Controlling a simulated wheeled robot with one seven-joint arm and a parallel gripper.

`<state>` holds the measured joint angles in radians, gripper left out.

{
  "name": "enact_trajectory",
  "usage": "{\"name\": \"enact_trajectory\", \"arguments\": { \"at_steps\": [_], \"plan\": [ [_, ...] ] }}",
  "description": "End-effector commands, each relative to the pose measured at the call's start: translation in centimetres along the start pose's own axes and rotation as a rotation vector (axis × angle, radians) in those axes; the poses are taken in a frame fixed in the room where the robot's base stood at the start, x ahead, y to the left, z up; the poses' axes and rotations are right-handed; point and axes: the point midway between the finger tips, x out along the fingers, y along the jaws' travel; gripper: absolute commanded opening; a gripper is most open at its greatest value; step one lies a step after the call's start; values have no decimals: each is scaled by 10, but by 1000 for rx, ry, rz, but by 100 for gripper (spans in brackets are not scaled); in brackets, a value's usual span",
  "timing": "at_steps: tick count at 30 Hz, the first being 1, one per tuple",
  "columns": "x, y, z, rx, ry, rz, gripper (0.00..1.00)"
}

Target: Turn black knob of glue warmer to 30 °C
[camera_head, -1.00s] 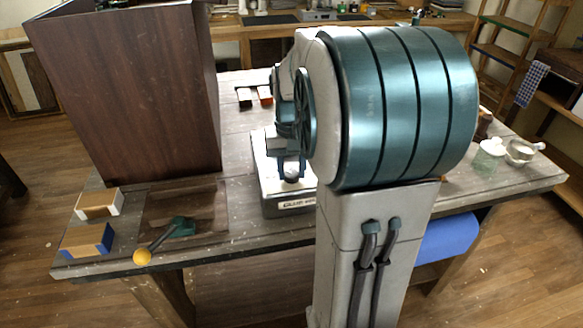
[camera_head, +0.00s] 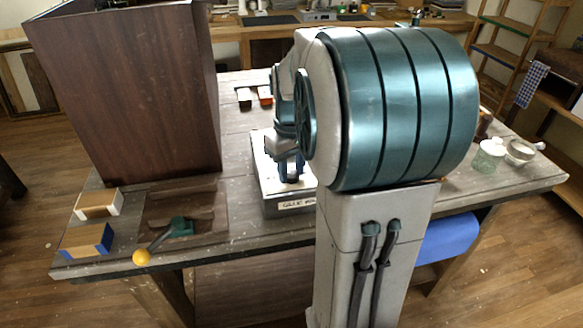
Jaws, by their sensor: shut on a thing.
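The glue warmer (camera_head: 270,192), a pale metal box with a label on its front edge, stands on the worktable in the middle of the view, partly hidden behind my arm. My gripper (camera_head: 290,178) points down over its top face, small and partly covered by my arm. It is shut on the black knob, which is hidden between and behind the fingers. The knob's pointer and the temperature marks cannot be read from here.
A tall dark brown panel box (camera_head: 140,95) stands on the table (camera_head: 240,229) at left. A yellow-ended lever (camera_head: 160,243) and two sanding blocks (camera_head: 87,240) lie at front left. A glass jar (camera_head: 488,156) and metal pot (camera_head: 520,151) stand at right.

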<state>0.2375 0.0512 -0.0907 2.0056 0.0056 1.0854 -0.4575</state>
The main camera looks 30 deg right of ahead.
Motion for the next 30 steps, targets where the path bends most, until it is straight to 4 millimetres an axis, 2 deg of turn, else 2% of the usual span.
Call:
{"name": "enact_trajectory", "arguments": {
  "at_steps": [8, 9, 11, 12, 20, 23, 26, 30],
  "plan": [
    [-2, 0, -1, -4, 5, 2, 9],
    [-2, 0, -1, -4, 5, 2, 34],
    [-2, 0, -1, -4, 4, 2, 51],
    [-1, 0, -1, -3, 4, 1, 53],
    [-1, 0, -1, -2, 2, 1, 53],
    [-7, 0, -1, -2, 4, 2, 53],
    [-21, 0, -1, -2, 5, 3, 53],
    [-52, 0, -1, -3, 7, 4, 53]
  ]
}}
